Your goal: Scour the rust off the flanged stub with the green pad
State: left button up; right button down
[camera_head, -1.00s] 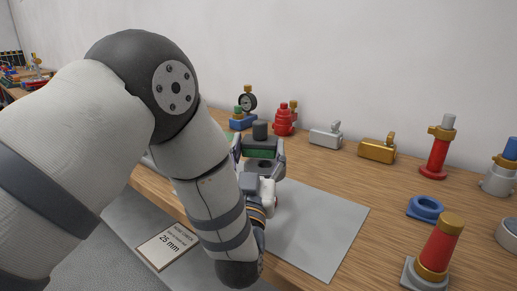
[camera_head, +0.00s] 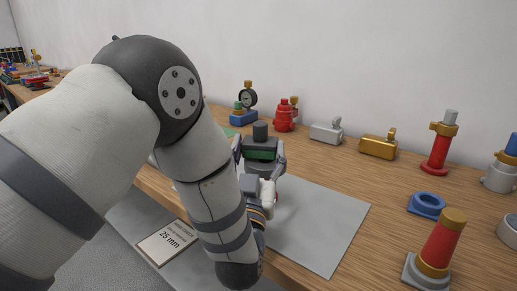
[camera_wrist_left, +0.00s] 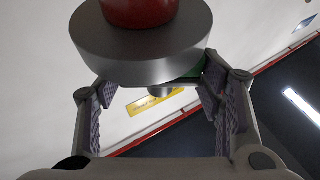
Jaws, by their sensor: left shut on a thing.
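My left gripper (camera_head: 260,158) is shut on a dark block with a round knob (camera_head: 260,131) on top and the green pad (camera_head: 259,155) along its underside. In the left wrist view, which looks upside down, the stub's broad grey flange (camera_wrist_left: 145,48) and red body (camera_wrist_left: 138,10) are close in front of the fingers. A sliver of the green pad (camera_wrist_left: 194,72) shows at the flange's edge. I cannot tell whether pad and flange touch. My arm and gripper hide most of the stub in the head view. No rust is clear. My right gripper is out of view.
A grey mat (camera_head: 325,225) lies under the work, with a 25 mm card (camera_head: 168,242) at the front. Grey (camera_head: 326,132), gold (camera_head: 378,146) and red (camera_head: 284,117) valves line the back.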

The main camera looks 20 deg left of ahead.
aim_at(243, 148)
pick_arm(q)
jog(key=shift+f, duration=0.35)
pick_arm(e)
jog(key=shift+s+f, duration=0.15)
